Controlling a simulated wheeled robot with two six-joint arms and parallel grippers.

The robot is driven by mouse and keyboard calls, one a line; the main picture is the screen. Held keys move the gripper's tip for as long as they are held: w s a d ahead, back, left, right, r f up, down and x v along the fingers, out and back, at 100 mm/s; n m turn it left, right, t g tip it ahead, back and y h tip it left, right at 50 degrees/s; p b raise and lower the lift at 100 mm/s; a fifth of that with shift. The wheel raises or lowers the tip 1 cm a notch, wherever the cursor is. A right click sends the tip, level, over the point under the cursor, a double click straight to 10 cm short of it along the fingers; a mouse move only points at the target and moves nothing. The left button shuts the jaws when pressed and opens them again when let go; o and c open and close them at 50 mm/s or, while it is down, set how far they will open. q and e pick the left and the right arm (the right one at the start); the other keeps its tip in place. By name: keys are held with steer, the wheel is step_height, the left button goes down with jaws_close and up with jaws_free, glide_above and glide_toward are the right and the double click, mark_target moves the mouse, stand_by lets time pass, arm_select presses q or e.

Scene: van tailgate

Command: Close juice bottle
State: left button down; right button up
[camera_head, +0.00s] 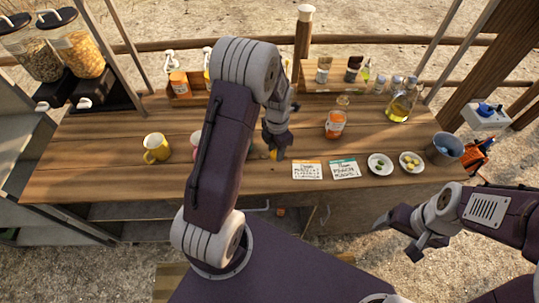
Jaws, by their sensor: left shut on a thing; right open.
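The juice bottle (335,125), with orange contents and a pale label, stands upright on the wooden counter, right of centre. Its top looks uncapped, though it is small in the picture. My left gripper (275,150) is shut on a small orange-yellow thing (273,155), which looks like a cap and is mostly hidden by the fingers. This gripper is left of the bottle and nearer the counter's front edge, apart from the bottle. My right gripper (397,239) is open and empty, in front of the counter at the lower right.
A yellow mug (156,148) stands at the left; a pink one is partly behind my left arm. Two cards (307,170) (345,168), two small dishes (380,164) (412,162) and a grey bucket (444,150) line the right front. An oil bottle (401,103) stands behind.

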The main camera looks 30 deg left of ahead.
arm_select(q)
steer(key=w+d+r, duration=0.1)
steer(key=d+r, duration=0.4)
steer(key=d, duration=0.4)
steer(key=shift+w+d+r+b, duration=0.15)
steer(key=shift+w+r+b, duration=0.05)
steer(key=shift+r+b, duration=0.1)
